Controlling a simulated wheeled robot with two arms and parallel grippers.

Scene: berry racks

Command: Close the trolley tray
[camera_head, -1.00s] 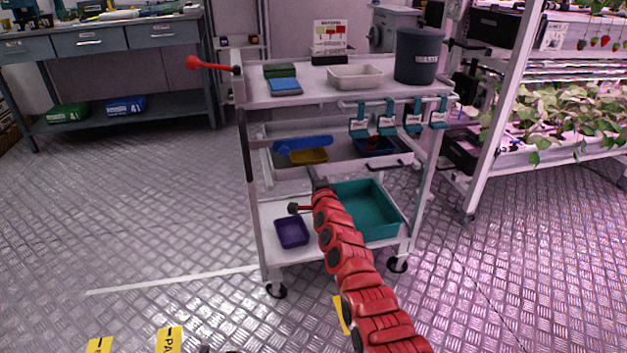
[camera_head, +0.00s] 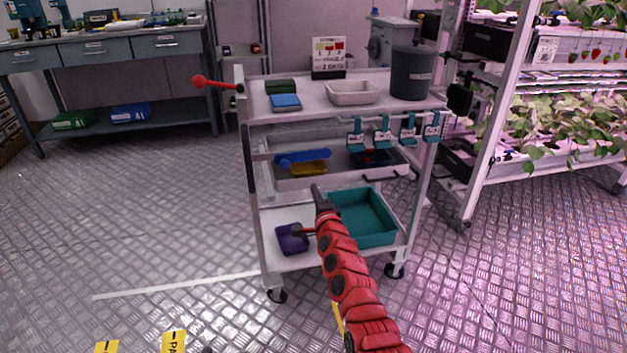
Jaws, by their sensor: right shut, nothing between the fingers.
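The grey trolley (camera_head: 250,205) stands in the middle of the view. Its middle tray (camera_head: 345,178) stands open, with its inside showing below the top shelf. In it are a blue piece (camera_head: 303,157), a yellow bin (camera_head: 309,168) and a dark blue bin (camera_head: 371,158). A dark handle (camera_head: 399,175) is on the right part of the tray's front. My right gripper (camera_head: 317,190) is shut and empty, just below the tray's front in the picture. I cannot tell whether it touches the tray. My left gripper is not in view.
The lower shelf holds a purple bin (camera_head: 291,241) and a teal crate (camera_head: 376,240). Teal clips (camera_head: 382,138) hang from the top shelf's front. A plant rack (camera_head: 492,130) stands to the right, a workbench (camera_head: 105,48) at the back left. The floor at left is clear.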

